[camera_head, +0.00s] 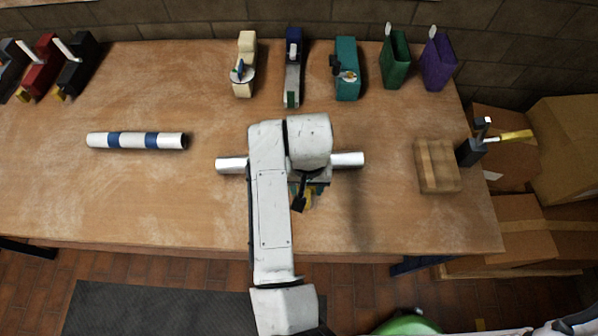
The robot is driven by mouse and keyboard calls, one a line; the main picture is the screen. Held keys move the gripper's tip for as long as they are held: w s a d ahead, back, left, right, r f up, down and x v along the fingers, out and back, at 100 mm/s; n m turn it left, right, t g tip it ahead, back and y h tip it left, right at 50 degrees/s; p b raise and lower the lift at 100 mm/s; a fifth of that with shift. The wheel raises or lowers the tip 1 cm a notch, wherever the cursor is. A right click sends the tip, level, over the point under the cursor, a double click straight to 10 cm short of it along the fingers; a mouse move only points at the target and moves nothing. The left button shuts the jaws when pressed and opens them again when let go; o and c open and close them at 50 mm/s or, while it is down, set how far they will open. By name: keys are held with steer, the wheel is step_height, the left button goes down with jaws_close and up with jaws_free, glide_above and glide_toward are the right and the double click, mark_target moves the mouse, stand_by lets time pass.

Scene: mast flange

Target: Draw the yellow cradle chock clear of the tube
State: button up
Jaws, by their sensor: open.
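A pale metal tube (350,159) lies across the middle of the table. Both ends show, and my arm hides its centre. A small piece of the yellow cradle chock (308,198) shows at the near side of the tube, below my wrist. Most of it is hidden, so I cannot tell how it touches the tube. My gripper (304,196) is open, pointing down at the chock. One dark finger shows left of the yellow; I cannot tell whether the fingers straddle it.
A white tube with blue bands (133,140) lies at the left. A wooden block (437,165) and a dark stand with a yellow handle (471,151) are at the right. Coloured tools and holders line the back edge, including a teal one (347,70). The front left of the table is clear.

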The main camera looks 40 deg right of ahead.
mark_target(306, 213)
steer(key=shift+f+b, duration=3.4)
steer(key=shift+f, duration=0.55)
steer(key=shift+c, duration=0.2)
steer(key=c, duration=0.8)
steer(key=shift+s+a+r, duration=0.1)
steer(key=shift+s+a, duration=0.3)
steer(key=shift+s, duration=0.2)
steer(key=shift+s+a, duration=0.35)
steer(key=shift+s, duration=0.2)
steer(key=o, duration=0.8)
steer(key=shift+o, duration=0.2)
step_height(306, 213, up, 8)
steer(key=p, duration=0.7)
